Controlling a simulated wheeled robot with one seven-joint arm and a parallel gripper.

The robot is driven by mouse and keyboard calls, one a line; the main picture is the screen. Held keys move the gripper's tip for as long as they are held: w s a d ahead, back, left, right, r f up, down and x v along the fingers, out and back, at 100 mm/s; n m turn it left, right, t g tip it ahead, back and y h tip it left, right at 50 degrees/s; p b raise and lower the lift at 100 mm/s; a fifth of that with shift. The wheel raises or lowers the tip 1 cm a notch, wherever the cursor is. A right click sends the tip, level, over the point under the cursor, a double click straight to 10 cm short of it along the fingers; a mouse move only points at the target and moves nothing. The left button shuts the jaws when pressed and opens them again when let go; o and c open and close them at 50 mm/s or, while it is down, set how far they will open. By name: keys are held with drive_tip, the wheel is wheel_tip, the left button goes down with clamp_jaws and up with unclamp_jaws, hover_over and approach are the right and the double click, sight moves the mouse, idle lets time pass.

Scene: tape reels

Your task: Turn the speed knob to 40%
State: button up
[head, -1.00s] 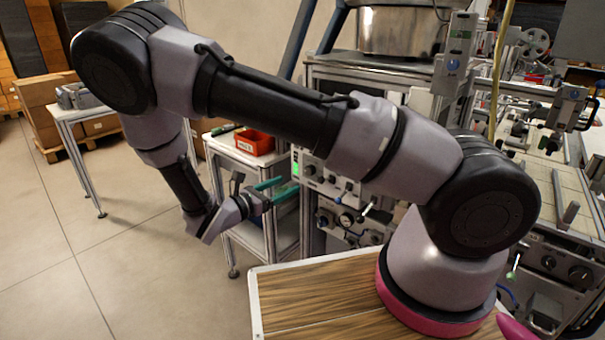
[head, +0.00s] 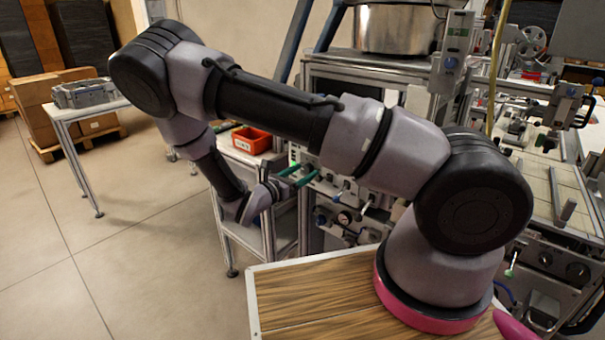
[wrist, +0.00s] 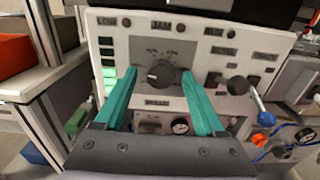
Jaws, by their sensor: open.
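In the wrist view, a dark round knob (wrist: 160,74) sits on a grey plate with a printed scale around it. The label below the knob is blurred, and I cannot read the exact pointer setting. My gripper (wrist: 158,79) is open, its two green fingers pointing at the panel on either side of the knob. I cannot tell whether they touch it. In the head view my gripper (head: 297,176) is at the front of the machine panel, and the knob is hidden or too small to make out.
A green indicator (wrist: 109,80) is lit left of the plate. To the right are a black round fitting (wrist: 238,85) and a blue-ended lever (wrist: 258,101). A red bin (head: 251,140) stands on the cart at left.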

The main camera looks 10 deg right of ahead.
clamp_jaws()
drive_tip(key=shift+m, duration=0.4)
drive_tip(key=m, duration=0.4)
drive_tip(key=shift+m, duration=0.4)
drive_tip(key=m, duration=0.4)
drive_tip(key=shift+a+m, duration=0.1)
drive_tip(key=shift+m, duration=0.3)
unclamp_jaws()
